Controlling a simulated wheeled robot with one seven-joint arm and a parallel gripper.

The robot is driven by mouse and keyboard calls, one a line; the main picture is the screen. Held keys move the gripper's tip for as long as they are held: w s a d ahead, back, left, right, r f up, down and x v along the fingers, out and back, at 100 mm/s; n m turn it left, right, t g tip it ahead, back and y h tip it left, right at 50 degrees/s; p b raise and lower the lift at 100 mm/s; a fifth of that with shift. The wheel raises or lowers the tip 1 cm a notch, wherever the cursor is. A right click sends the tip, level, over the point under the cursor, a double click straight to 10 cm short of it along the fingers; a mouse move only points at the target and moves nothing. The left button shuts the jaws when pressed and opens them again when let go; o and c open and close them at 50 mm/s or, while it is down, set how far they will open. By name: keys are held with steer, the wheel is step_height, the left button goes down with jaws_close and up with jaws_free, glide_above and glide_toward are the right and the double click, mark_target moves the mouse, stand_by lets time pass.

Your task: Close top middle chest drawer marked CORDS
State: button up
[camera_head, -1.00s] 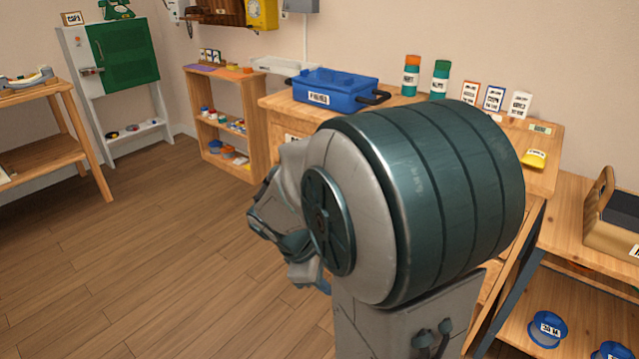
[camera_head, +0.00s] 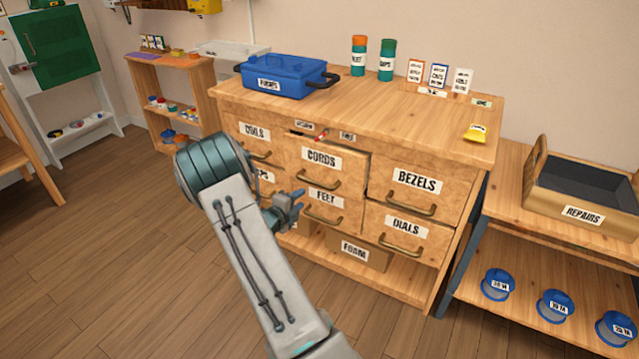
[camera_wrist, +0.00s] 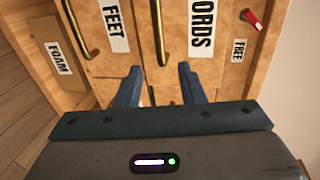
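The CORDS drawer (camera_head: 325,172) is the top middle drawer of the wooden chest (camera_head: 400,130). It stands out a little from the front, with a dark gap above its edge. Its brass handle (camera_head: 318,182) also shows in the wrist view, beside the label (camera_wrist: 200,30). My gripper (camera_head: 298,200) is in front of the chest, near the CORDS and FEET drawers. In the wrist view my gripper (camera_wrist: 160,88) has its two blue fingers apart with nothing between them. The fingers point at the drawer fronts, and I cannot tell whether they touch.
A blue toolbox (camera_head: 285,76) stands on the chest top. A shelf unit (camera_head: 490,230) is at the right.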

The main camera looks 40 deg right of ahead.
mark_target(318, 185)
steer(key=b+x, duration=0.3)
steer(key=x, duration=1)
steer(key=shift+w+d+f, duration=0.1)
steer(key=shift+w+d, duration=0.2)
